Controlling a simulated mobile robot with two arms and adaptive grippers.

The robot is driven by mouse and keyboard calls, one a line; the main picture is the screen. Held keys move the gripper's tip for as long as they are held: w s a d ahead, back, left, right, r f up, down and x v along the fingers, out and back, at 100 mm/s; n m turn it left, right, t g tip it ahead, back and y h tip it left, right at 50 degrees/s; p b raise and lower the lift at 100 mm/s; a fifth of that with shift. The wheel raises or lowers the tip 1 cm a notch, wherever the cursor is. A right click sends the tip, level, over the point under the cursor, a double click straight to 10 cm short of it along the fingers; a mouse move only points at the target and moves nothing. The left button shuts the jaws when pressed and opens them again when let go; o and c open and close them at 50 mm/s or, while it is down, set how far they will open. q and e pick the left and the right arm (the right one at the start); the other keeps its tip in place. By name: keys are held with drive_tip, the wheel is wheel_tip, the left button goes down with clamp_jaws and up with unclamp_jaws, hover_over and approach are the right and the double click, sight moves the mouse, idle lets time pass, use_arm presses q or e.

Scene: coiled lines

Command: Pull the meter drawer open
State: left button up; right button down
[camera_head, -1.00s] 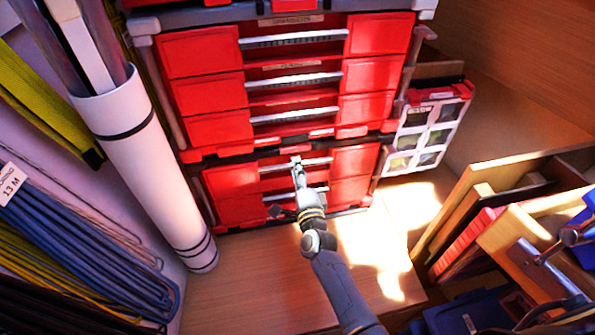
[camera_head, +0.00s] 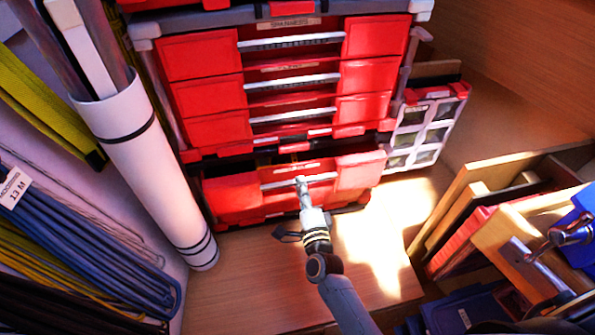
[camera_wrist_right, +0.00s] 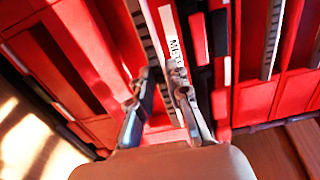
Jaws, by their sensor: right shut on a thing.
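My right gripper (camera_head: 302,184) is shut on this handle, with the arm reaching up from the bottom. In the right wrist view, the two fingers (camera_wrist_right: 165,95) show on either side of the handle, beside a white label (camera_wrist_right: 175,48) beginning "METE". The drawer's contents are not clear. My left gripper is not in view.
The upper red tool box (camera_head: 205,85) has several shut drawers. A white tube (camera_head: 150,165) and hanging coiled lines (camera_head: 90,245) are at left. A clear-fronted organiser (camera_head: 425,125) and leaning boards (camera_head: 480,205) are at right. The wooden floor (camera_head: 245,275) in front is clear.

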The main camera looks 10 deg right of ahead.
drive_tip(key=s+p, duration=0.2)
drive_tip(key=s, duration=1.8)
drive_tip(key=shift+s+p, duration=0.3)
drive_tip(key=shift+a, duration=0.1)
drive_tip(key=c, duration=1.3)
unclamp_jaws()
drive_tip(key=s, duration=1.2)
drive_tip(key=shift+f, duration=0.1)
